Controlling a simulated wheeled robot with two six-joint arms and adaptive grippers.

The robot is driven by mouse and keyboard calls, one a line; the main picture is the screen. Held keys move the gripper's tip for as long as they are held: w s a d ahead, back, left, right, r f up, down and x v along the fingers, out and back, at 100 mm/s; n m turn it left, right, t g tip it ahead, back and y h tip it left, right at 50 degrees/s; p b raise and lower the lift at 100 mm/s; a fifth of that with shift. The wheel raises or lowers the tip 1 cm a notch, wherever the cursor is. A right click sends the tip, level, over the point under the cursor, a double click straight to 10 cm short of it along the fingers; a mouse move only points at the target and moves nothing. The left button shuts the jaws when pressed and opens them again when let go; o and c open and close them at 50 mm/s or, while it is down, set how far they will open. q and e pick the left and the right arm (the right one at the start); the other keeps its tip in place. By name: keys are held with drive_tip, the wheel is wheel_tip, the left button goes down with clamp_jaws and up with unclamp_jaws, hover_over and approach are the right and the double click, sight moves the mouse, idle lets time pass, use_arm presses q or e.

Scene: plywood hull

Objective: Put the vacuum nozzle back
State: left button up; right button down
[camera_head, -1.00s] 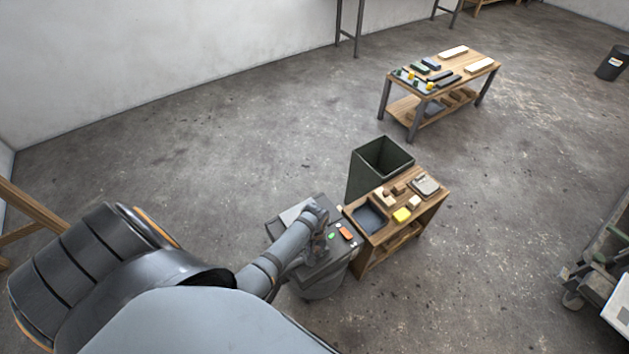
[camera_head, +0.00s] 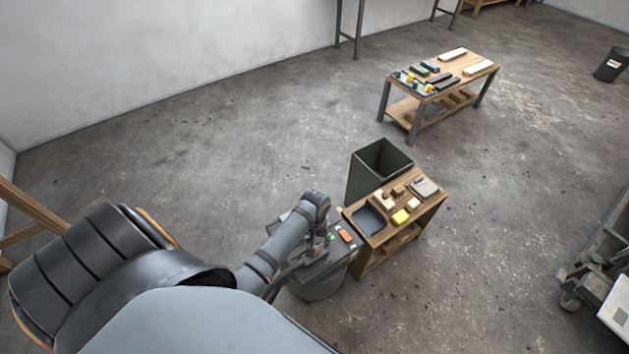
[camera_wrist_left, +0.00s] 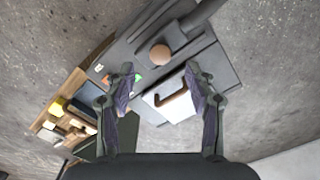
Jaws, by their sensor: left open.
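A dark grey vacuum unit (camera_head: 325,278) with a green button and an orange button stands left of a small wooden bench. In the left wrist view, the grey top of the unit (camera_wrist_left: 205,62) carries a pale panel, a brown round knob (camera_wrist_left: 160,54) and a brown hooked bracket (camera_wrist_left: 172,100). A dark hose or tube (camera_wrist_left: 204,14) rises at the top of that view. My left gripper (camera_wrist_left: 160,70) is open and empty above the unit, its fingers either side of the bracket. I cannot clearly pick out the vacuum nozzle. My right gripper is out of view.
A wooden bench (camera_head: 432,208) with a dark tray, a yellow block and several small pieces stands right of the unit. An open green bin (camera_head: 370,178) stands behind it. A longer workbench (camera_head: 476,70) is farther back.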

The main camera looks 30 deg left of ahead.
use_arm(q)
drive_tip(key=shift+r, duration=1.95)
